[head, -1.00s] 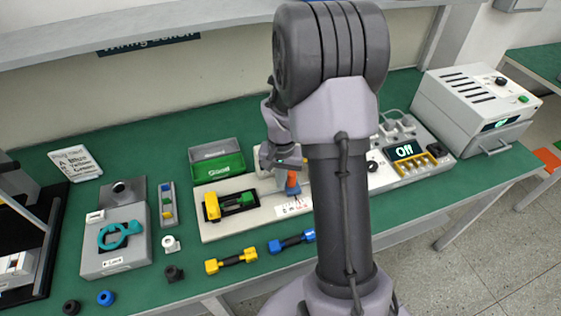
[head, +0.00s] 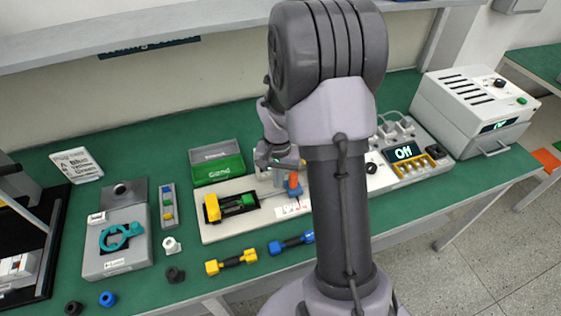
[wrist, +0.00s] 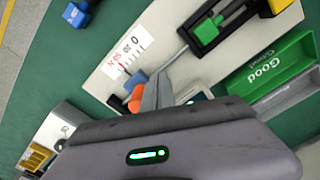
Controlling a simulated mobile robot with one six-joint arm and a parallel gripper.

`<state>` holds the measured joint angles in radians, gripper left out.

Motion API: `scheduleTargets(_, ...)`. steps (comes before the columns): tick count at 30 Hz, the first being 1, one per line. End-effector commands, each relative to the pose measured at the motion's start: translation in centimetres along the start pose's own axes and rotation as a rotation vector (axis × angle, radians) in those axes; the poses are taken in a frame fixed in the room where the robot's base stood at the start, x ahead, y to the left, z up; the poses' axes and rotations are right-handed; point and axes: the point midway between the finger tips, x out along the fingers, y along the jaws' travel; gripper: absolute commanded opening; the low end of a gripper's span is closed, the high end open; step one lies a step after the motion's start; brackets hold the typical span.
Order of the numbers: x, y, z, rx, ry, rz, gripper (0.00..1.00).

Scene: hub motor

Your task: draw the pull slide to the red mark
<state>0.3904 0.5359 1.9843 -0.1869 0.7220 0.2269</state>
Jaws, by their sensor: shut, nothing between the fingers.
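The pull slide has a thin grey rod (wrist: 174,62) that runs from a green block (wrist: 207,31) to a blue piece (wrist: 138,78) with an orange knob (wrist: 135,98). The orange knob also shows in the head view (head: 294,180). A white scale label (wrist: 127,57) with numbers and red print lies beside the rod. My gripper (wrist: 152,92) is shut and empty, its fingers close beside the orange knob in the wrist view. I cannot tell whether they touch it. In the head view my gripper (head: 278,165) is just left of the knob, partly hidden by my arm.
The slide's white base plate (head: 222,229) lies on the green bench. A green Good bin (head: 218,170) stands behind it. A power unit with an ON display (head: 404,152) is at right. Yellow (head: 231,261) and blue (head: 291,243) double-ended parts lie in front.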

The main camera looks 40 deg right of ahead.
Motion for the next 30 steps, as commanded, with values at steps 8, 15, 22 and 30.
scheduleTargets(8, -3.7, 0.0, 0.0, 0.0, 0.001, -0.001, 0.0)
scheduleTargets(15, -6.3, 0.0, 0.0, 0.0, 0.0, 0.0, 0.0)
scheduleTargets(22, -6.7, 0.0, 0.0, 0.0, 0.0, 0.0, 0.0)
scheduleTargets(30, -7.0, -0.2, 0.1, -0.004, 0.005, -0.004, 0.0)
